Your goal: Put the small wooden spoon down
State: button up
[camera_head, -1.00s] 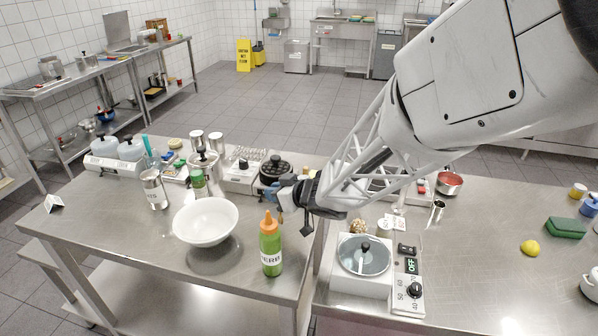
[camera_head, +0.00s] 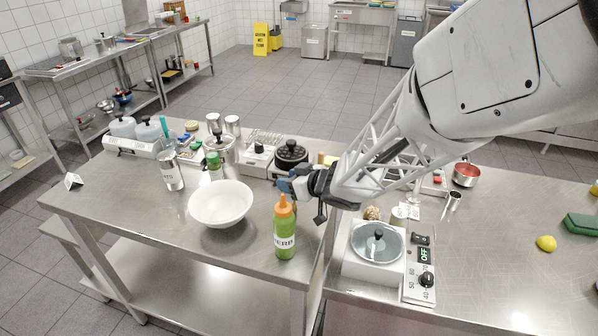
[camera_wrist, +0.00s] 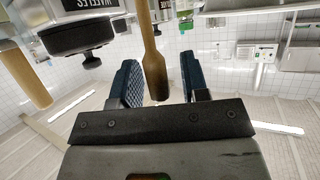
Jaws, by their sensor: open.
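The small wooden spoon (camera_wrist: 153,55) shows in the wrist view as a brown wooden piece, its wider end between the two blue fingers of my gripper (camera_wrist: 163,88). The fingers stand apart, with gaps visible on both sides of the wood. In the head view, my gripper (camera_head: 284,186) is over the left steel table (camera_head: 125,210), near the black round-lidded pot and behind the green bottle. I cannot make out the spoon in the head view, and I cannot tell what it rests on.
The left table's front left is clear.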

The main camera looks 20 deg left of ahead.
jog(key=shift+r, duration=0.15)
jog(key=shift+s+d+r, duration=0.1)
jog(key=shift+d+r, duration=0.1)
jog(key=shift+d, duration=0.25)
jog(key=v, duration=1.1)
